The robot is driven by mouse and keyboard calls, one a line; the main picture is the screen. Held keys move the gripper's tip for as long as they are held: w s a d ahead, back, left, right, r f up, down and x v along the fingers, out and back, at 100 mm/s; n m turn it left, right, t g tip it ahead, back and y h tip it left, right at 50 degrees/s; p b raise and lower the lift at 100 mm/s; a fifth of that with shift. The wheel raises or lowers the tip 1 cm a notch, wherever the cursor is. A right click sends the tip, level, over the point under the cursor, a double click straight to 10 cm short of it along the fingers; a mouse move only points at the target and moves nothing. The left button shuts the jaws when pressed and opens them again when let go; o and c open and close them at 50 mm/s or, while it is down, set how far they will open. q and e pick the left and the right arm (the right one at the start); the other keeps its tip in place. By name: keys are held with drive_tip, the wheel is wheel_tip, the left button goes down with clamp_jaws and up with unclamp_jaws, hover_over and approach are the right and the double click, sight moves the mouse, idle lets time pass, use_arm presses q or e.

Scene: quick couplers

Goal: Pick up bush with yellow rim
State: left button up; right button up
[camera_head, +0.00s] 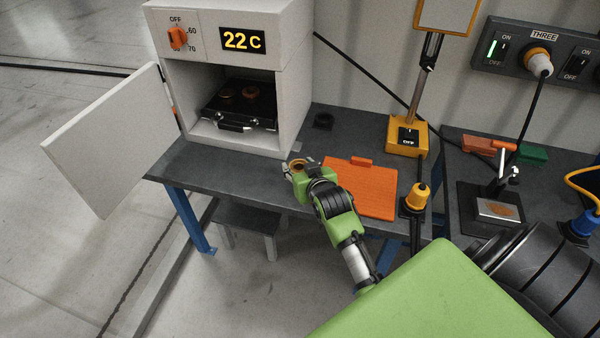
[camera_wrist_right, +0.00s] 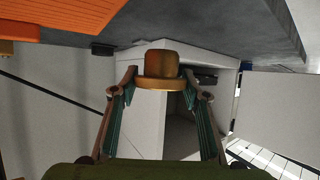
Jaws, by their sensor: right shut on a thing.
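My right gripper (camera_head: 301,169) is in front of the oven's right side, near the front edge of the dark table. It is shut on a bush (camera_head: 296,164) with a yellow-orange rim and dark middle. In the right wrist view the bush (camera_wrist_right: 161,66) shows as a brownish-gold cylinder with a wider flange, between the two fingertips of the right gripper (camera_wrist_right: 160,88). Its contact with the table is not clear. My left gripper is not in view.
The white oven (camera_head: 294,95) has its door (camera_head: 105,140) open to the left; its display reads 22 C. Inside is a black tray (camera_head: 213,112) holding two ring-shaped parts. An orange plate (camera_head: 365,190), a dark ring (camera_head: 323,121) and a yellow-based stand (camera_head: 393,145) are on the table (camera_head: 215,170).

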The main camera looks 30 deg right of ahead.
sight(297, 165)
drive_tip(key=s+a+r+b, duration=0.1)
drive_tip(key=s+a+r, duration=0.7)
drive_tip(key=s, duration=0.1)
drive_tip(key=shift+s, duration=0.25)
drive_tip(key=shift+a+r+y, duration=0.1)
drive_tip(key=shift+a+y, duration=0.05)
drive_tip(key=shift+y, duration=0.15)
drive_tip(key=s+a+r+n+g+y, duration=0.5)
drive_tip(key=s+a+r+n+y, duration=0.2)
drive_tip(key=n+y, duration=0.6)
drive_tip(key=shift+s+a+r+n, duration=0.4)
drive_tip(key=shift+s+a+n, duration=0.2)
drive_tip(key=shift+s+a, duration=0.45)
